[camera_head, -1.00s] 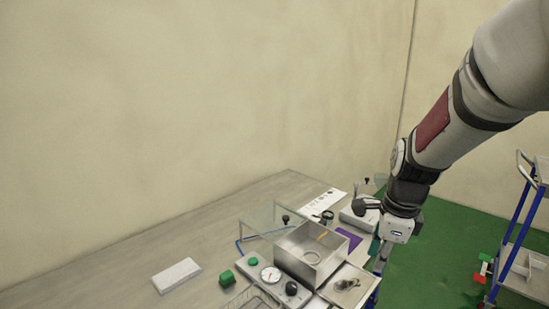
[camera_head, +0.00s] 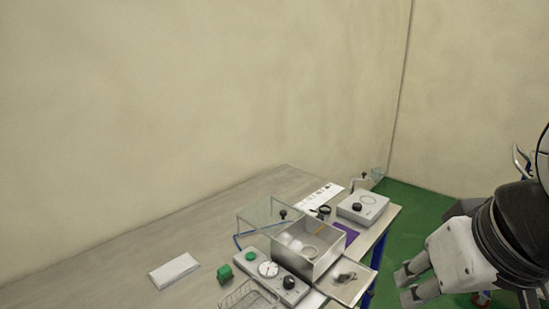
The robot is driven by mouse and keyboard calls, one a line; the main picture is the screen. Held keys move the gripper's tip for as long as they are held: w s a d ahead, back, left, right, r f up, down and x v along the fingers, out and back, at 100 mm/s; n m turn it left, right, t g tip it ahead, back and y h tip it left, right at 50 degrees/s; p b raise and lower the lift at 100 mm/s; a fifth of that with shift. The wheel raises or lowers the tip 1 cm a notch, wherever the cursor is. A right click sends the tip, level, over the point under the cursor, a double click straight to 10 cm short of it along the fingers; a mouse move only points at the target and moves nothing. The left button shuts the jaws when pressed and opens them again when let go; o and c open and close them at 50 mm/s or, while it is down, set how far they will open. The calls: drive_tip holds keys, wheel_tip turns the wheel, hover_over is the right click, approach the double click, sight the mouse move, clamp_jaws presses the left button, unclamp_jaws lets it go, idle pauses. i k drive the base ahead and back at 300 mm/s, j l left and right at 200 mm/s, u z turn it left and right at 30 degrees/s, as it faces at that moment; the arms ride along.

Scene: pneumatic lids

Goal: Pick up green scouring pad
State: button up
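A small green block (camera_head: 225,274), which appears to be the green scouring pad, lies on the wooden table (camera_head: 165,235) toward the front. It sits between a white flat block and a gauge panel, with nothing covering it. My gripper (camera_head: 406,286) is at the lower right, off the table's right edge and far to the right of the green block. Its two fingers point left, stand apart and hold nothing that I can see.
The gauge panel (camera_head: 274,281) and a wire basket (camera_head: 243,297) are close to the green block. An open metal box (camera_head: 322,263) and a clear cover (camera_head: 262,214) stand behind. The white block (camera_head: 174,270) lies left. A white device (camera_head: 372,203) stands at the far right. The table's left is clear.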

sight(225, 273)
drive_tip(key=u, duration=0.75)
